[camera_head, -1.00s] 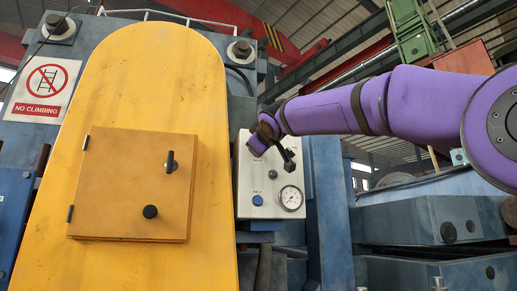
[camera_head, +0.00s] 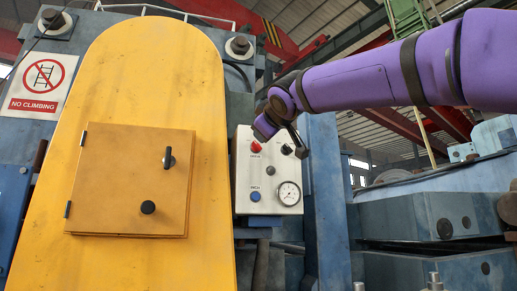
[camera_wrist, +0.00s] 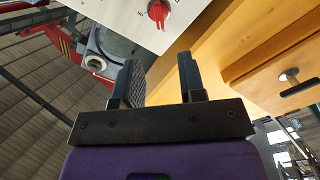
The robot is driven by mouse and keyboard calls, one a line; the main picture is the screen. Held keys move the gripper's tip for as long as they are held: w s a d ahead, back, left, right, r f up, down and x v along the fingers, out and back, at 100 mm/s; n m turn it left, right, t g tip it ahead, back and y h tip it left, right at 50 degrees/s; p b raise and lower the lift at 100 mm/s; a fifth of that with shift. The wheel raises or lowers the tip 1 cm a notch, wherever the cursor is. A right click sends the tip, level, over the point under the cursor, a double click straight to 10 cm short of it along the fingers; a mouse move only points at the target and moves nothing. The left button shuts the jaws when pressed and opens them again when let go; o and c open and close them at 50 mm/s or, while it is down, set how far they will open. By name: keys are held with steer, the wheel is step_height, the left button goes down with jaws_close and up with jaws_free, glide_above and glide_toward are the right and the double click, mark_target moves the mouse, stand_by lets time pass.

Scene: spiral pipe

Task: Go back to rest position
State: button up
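My gripper (camera_wrist: 160,80) shows in the wrist view with its two dark fingers apart and nothing between them. In the head view my purple arm reaches in from the right, and its end is in front of the upper part of the grey control panel (camera_head: 242,200).
A yellow housing (camera_head: 150,70) with a closed yellow box door (camera_head: 110,190) stands left of the panel. The door has a black handle (camera_head: 168,158) and a black knob (camera_head: 148,207). Blue machine blocks (camera_head: 410,225) are at the lower right.

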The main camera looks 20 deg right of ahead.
steer(key=shift+f, duration=0.1)
steer(key=s+d+f+m+g, duration=0.2)
steer(key=s+f+g, duration=0.2)
steer(key=s+f, duration=0.5)
steer(key=s+d+f+m+g, duration=0.3)
steer(key=s+f, duration=0.6)
steer(key=f, duration=1.3)
steer(key=s+d+f+m+g+y, duration=0.1)
steer(key=s+d+f+m+g, duration=0.2)
steer(key=s+f, duration=0.6)
step_height(320, 180, down, 7)
steer(key=g, duration=0.2)
steer(key=shift+s+g, duration=0.15)
steer(key=shift+g, duration=0.25)
steer(key=shift+o, duration=0.3)
steer(key=shift+d, duration=0.1)
